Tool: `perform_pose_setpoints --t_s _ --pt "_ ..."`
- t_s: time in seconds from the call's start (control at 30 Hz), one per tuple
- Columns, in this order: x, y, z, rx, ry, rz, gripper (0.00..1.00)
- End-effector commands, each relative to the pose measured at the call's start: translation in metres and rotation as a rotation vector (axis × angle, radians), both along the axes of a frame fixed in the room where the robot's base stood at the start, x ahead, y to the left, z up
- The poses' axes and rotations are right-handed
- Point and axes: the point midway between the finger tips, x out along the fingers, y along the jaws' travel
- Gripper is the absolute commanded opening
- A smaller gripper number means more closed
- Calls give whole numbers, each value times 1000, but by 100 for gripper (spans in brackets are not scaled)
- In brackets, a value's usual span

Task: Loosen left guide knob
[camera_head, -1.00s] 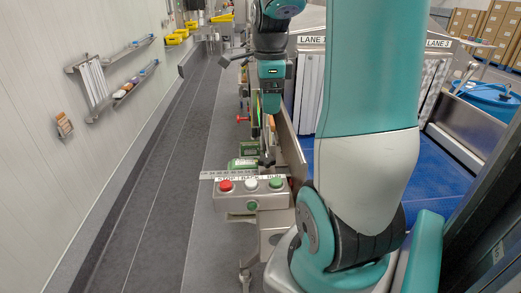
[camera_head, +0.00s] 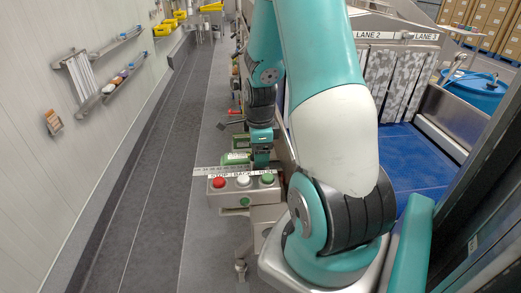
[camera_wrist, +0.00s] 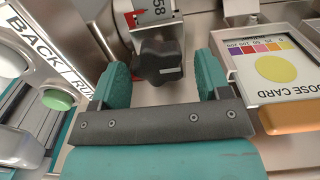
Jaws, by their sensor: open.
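The guide knob (camera_wrist: 160,62) is a black lobed knob in the upper middle of the wrist view. It sits below a metal scale block with a red pointer and the number 58. My gripper (camera_wrist: 160,75) is open, with one teal finger on each side of the knob. I see gaps between the fingers and the knob; whether they touch it deeper in is hard to tell. In the head view my gripper (camera_head: 261,158) is low behind the button box, and the knob is hidden there.
A button box (camera_head: 245,200) with red, white and green buttons stands in front of my gripper. A card with colour patches and a yellow disc (camera_wrist: 275,68) lies close to the right finger. The blue conveyor belt (camera_head: 410,165) is at the right; a grey walkway is at the left.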

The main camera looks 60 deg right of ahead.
Motion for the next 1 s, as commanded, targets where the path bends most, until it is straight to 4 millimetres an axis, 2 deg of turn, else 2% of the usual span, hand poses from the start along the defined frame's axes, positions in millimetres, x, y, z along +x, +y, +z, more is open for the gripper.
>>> perform_pose_setpoints --t_s 0.23,0.4,0.47,0.77,1.0 --pt "0 0 -1 0 0 0 70" --pt "0 0 -1 0 0 0 31" --pt "0 0 -1 0 0 0 21" --pt "0 0 0 0 0 29 21" --pt "1 -1 0 0 0 154 21"
